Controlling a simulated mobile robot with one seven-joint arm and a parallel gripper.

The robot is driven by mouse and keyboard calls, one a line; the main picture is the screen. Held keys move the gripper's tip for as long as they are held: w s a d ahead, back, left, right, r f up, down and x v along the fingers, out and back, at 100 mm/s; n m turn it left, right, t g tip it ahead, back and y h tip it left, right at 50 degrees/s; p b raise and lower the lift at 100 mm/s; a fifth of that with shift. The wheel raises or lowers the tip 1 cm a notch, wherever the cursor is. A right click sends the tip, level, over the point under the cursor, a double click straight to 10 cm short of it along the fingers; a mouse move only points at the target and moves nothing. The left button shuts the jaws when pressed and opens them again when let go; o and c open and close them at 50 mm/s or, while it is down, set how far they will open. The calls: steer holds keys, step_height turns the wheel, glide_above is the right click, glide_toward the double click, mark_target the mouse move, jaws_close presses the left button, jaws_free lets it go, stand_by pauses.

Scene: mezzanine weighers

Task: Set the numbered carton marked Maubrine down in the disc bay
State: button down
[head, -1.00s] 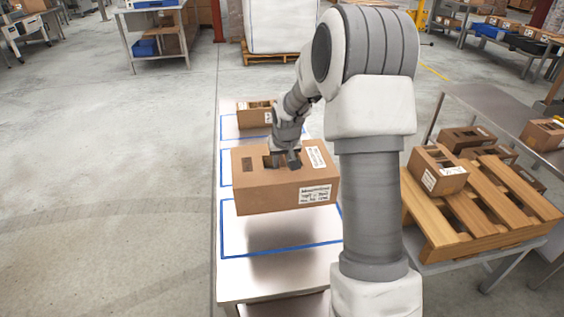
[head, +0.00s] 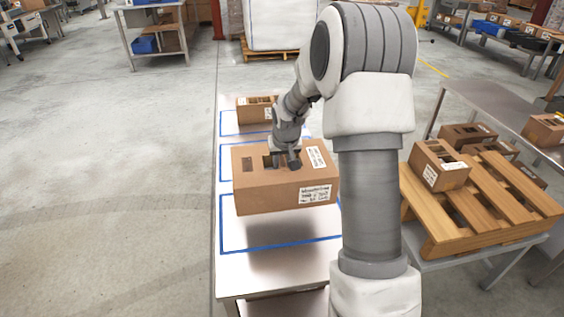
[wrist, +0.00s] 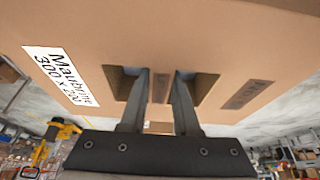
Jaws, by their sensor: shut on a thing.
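A large brown carton (head: 265,196) hangs above the white table, and its label (wrist: 60,75) reads Maubrine in the wrist view. My gripper (wrist: 160,85) has its two fingers in the carton's two top slots, shut on the strip between them. It also shows in the head view (head: 286,161). The table has three blue-outlined bays in a row. The carton is over the near bay (head: 280,232), with a shadow beneath it and a gap to the surface. It hides part of the middle bay (head: 225,147). No disc mark is visible on any bay.
A smaller carton (head: 250,112) stands in the far bay (head: 228,127). A wooden pallet (head: 485,205) with several cartons is on a stand at right. My arm hides the table's right side. The table's near end (head: 260,274) is bare.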

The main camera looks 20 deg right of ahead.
steer(key=shift+f, duration=0.2)
stand_by(0.4)
step_height(320, 180, down, 11)
steer(key=b, duration=0.8)
stand_by(0.6)
steer(key=shift+f+b, duration=0.35)
steer(key=shift+b, duration=0.05)
steer(key=c, duration=0.6)
jaws_free()
steer(key=shift+o, duration=0.2)
